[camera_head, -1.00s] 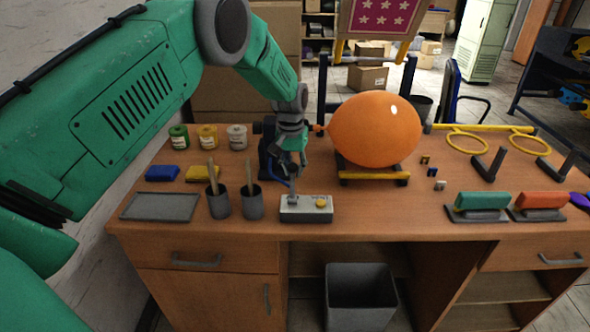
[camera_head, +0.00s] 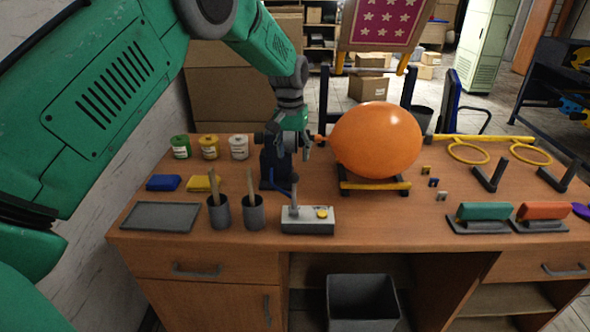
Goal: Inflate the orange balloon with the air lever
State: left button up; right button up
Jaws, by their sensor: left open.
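The orange balloon (camera_head: 376,140) is large, round and inflated. It lies above a cradle with a yellow front bar (camera_head: 375,186), its neck pointing left to a dark pump stand (camera_head: 272,170). The grey control box (camera_head: 307,226) sits at the table's front edge, with a small upright lever (camera_head: 294,207) on its left and a yellow button on its right. My left gripper (camera_head: 298,153) is open and empty, above and behind the lever, apart from it, in front of the pump stand. It partly hides the stand. My right gripper is not in view.
Brush cups (camera_head: 219,213), a grey tray (camera_head: 160,217), sponges (camera_head: 164,183) and paint jars (camera_head: 209,147) stand to the left. Green and orange squeegees (camera_head: 482,212), black stands and yellow rings (camera_head: 468,152) are at right. The table front between box and squeegees is clear.

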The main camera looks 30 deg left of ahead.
pick_arm(q)
jog(key=shift+a+r, duration=0.2)
jog(key=shift+r, duration=0.7)
jog(key=shift+a+r, duration=0.15)
jog(key=shift+r, duration=0.75)
